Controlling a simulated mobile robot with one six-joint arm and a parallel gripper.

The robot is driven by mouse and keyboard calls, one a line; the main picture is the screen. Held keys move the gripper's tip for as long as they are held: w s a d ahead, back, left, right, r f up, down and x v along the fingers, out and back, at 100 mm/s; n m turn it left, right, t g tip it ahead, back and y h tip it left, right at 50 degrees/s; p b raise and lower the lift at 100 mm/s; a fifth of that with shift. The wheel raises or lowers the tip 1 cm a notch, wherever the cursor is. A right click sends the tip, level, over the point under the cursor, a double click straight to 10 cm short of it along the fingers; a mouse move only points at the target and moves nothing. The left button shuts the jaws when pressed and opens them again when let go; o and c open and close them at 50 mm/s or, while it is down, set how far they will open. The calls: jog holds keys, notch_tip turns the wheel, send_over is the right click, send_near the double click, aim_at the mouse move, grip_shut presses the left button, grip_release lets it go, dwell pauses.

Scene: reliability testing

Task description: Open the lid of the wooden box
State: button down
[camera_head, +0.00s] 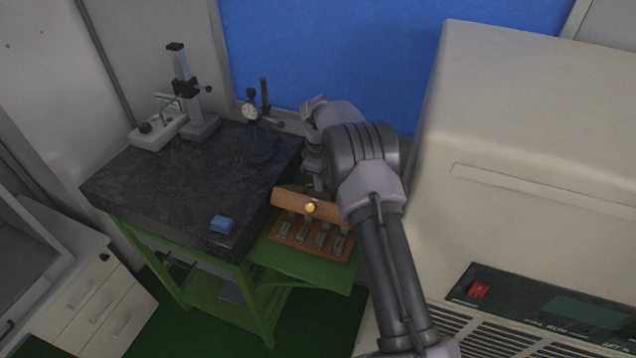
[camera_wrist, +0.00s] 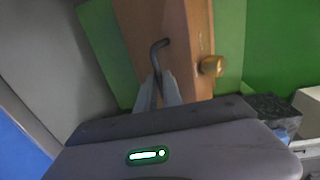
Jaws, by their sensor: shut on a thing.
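The wooden box stands on the green shelf, its base (camera_head: 297,245) holding several metal pieces in a row. Its lid (camera_head: 335,210) is raised and tilted above the base, so the inside shows. A brass knob (camera_head: 310,208) is on the lid; it also shows in the wrist view (camera_wrist: 211,66). My gripper (camera_wrist: 160,88) is shut on a thin dark bent rod (camera_wrist: 156,58), whose hooked end lies over the brown wood (camera_wrist: 196,40). Whether the rod touches the wood is not clear. In the head view my gripper is behind the lid, mostly hidden by my arm.
A dark stone table (camera_head: 180,185) on a green frame is left of the box. A dial gauge stand (camera_head: 260,145), a height gauge (camera_head: 190,100) and a blue block (camera_head: 222,224) sit on it. A large beige machine (camera_head: 530,150) closes off the right side.

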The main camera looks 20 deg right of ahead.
aim_at(319, 196)
jog(key=shift+d+f, duration=0.1)
jog(key=shift+f, duration=0.1)
jog(key=c, duration=1.8)
grip_release()
jog(key=o, duration=0.3)
jog(key=shift+w+d+f, duration=0.1)
jog(key=shift+w, duration=0.1)
jog(key=shift+s, duration=0.1)
jog(key=shift+r, duration=0.4)
notch_tip(319, 196, up, 17)
jog(key=p, duration=0.1)
jog(key=shift+s+a+p, duration=0.35)
jog(key=shift+s+a, duration=0.1)
